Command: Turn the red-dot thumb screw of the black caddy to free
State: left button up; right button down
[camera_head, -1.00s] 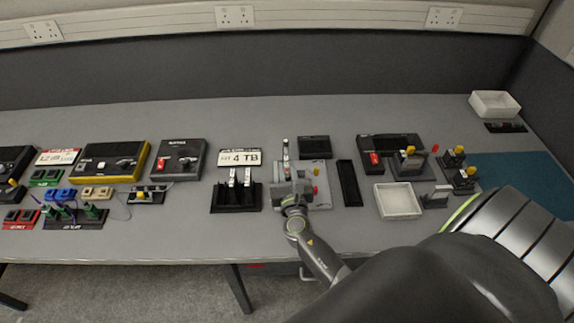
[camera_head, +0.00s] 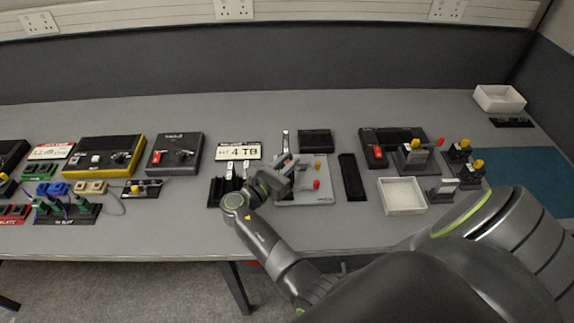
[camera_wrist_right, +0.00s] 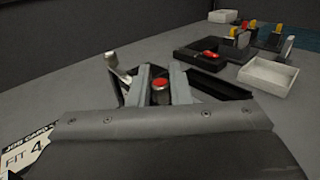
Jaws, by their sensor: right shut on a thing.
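My right gripper (camera_head: 284,174) is low over the left side of a grey board (camera_head: 312,199) on the bench. In the right wrist view its two grey fingers (camera_wrist_right: 161,86) are shut on the red-dot thumb screw (camera_wrist_right: 161,93), whose red top shows between them. A black rack with upright silver-topped pieces (camera_head: 229,171) is just left of the gripper, partly hidden by my arm. The body of the caddy under the screw is mostly hidden by the fingers. My left gripper is not in view.
A silver lever (camera_head: 285,140) stands behind the gripper and a black tray (camera_head: 315,141) lies behind the board. A narrow black tray (camera_head: 351,177) and a white bin (camera_head: 402,196) are to the right.

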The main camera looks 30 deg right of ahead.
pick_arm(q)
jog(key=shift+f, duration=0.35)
pick_arm(e)
jog(key=shift+m+g, duration=0.4)
jog(key=shift+g, duration=0.2)
jog(key=c, duration=1.4)
grip_release()
jog(key=shift+o, duration=0.2)
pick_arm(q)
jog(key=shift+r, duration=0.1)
